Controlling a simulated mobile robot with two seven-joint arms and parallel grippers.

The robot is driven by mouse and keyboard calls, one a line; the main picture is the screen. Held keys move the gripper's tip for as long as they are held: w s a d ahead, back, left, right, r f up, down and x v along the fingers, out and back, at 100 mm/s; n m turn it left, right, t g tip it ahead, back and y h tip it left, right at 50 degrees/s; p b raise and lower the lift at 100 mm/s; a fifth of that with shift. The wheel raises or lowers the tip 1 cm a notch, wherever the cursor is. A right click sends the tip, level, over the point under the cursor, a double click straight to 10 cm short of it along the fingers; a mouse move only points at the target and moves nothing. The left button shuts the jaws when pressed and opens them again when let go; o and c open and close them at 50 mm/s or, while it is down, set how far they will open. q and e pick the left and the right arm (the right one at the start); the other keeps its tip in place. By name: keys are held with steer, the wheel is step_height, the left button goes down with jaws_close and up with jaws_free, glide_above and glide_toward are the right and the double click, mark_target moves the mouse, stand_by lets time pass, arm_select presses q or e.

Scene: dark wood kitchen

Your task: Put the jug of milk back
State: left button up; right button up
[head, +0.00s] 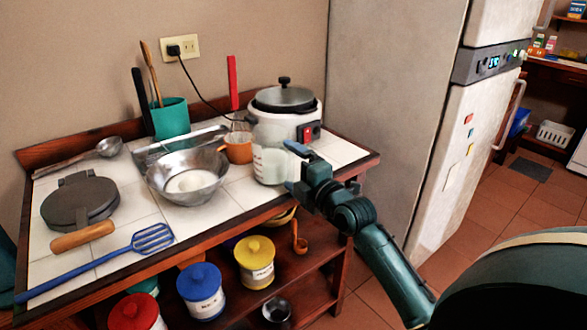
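The jug of milk (270,158) is a clear jug with white content in its lower part. It stands upright at the right end of the tiled table (222,206), in front of the white cooker with a dark lid (311,118). My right gripper (293,167) comes in from the right, at the jug's right side. Its two blue-tipped fingers are spread apart, one higher and one lower, beside the jug. I cannot tell whether they touch it. The jug's handle cannot be made out. My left gripper is not in view.
A metal bowl (171,188) with white content and a small orange pot (238,152) stand left of the jug. A waffle iron (77,203) and blue spatula (113,256) lie farther left. A tall fridge (470,135) stands right, shut.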

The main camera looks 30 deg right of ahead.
steer(key=shift+o, duration=0.7)
steer(key=shift+r, duration=0.15)
steer(key=shift+s, duration=0.15)
steer(key=s, duration=1.2)
steer(key=s+a+f+m+g+y, duration=0.2)
steer(key=s+a+f+m+g, duration=0.1)
steer(key=s+a+f+m, duration=0.3)
steer(key=s+a+f+m+g+y, duration=0.2)
steer(key=s+a+f+m, duration=0.4)
steer(key=a+f+m, duration=0.4)
steer(key=a+f+g, duration=0.1)
steer(key=a+f, duration=0.3)
steer(key=a, duration=0.2)
steer(key=shift+s+f+m, duration=0.2)
steer(key=shift+f+m, duration=0.1)
steer(key=shift+f, duration=0.05)
steer(key=shift+s, duration=0.1)
